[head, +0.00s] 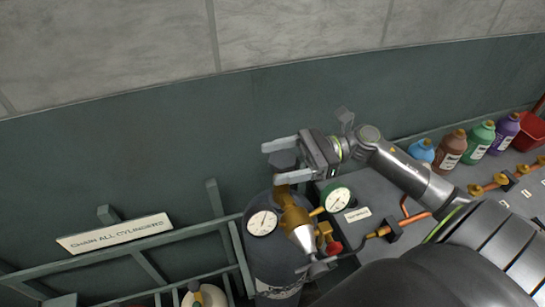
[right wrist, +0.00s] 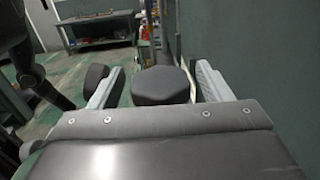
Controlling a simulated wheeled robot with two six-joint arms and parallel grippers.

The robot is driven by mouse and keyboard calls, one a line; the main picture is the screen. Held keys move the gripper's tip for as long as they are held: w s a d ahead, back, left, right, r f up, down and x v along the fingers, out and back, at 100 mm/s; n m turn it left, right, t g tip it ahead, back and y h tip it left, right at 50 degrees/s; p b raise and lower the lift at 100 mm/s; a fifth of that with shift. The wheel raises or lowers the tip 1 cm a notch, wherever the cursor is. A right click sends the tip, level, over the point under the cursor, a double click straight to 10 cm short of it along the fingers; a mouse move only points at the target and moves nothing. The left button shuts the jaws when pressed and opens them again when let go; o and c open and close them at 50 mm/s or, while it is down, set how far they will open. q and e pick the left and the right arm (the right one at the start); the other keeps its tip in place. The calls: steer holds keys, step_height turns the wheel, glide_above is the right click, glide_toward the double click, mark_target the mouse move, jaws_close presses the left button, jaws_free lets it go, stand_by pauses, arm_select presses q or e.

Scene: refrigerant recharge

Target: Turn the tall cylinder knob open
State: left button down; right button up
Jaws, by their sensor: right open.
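The tall cylinder (head: 278,262) stands dark grey against the rack, with a brass valve (head: 293,216) and two round gauges on top. Its dark knob (head: 284,160) sits above the valve, between the fingers of my right gripper (head: 279,160) in the head view. In the right wrist view the dark faceted knob (right wrist: 161,86) shows between the two pale fingers of the right gripper (right wrist: 160,88). Gaps show on both sides of the knob, so the fingers are apart from it. The right gripper is open. My left gripper is not in view.
A green rack with a "chain all cylinders" sign (head: 115,233) runs along the wall at left. A smaller cylinder (head: 203,295) shows at the bottom. Several bottles (head: 450,149) and copper pipework (head: 500,180) are on the grey bench at right.

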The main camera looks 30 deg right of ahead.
steer(key=shift+x, duration=0.95)
steer(key=c, duration=1)
steer(key=shift+f+g+b, duration=0.2)
steer(key=shift+g+b, duration=0.1)
steer(key=shift+b, duration=0.1)
steer(key=n+g+b, duration=0.2)
steer(key=g+b, duration=0.1)
steer(key=b, duration=0.3)
steer(key=n+g+b, duration=0.3)
steer(key=g+b, duration=0.1)
steer(key=b, duration=0.2)
steer(key=s+n+g+b, duration=0.1)
steer(key=n+g+b, duration=0.1)
steer(key=b, duration=0.3)
steer(key=shift+s+f+g+b, duration=0.1)
steer(key=shift+g+b, duration=0.3)
steer(key=shift+g, duration=0.5)
steer(key=shift+s+d+r+n+g+h+b, duration=0.1)
steer(key=shift+r+n+g+h+b, duration=0.1)
steer(key=shift+n+g+h+b, duration=0.75)
steer(key=shift+g+y+b, duration=0.25)
steer(key=shift+g+b, duration=0.1)
steer(key=shift+b, duration=0.05)
steer(key=shift+r, duration=0.1)
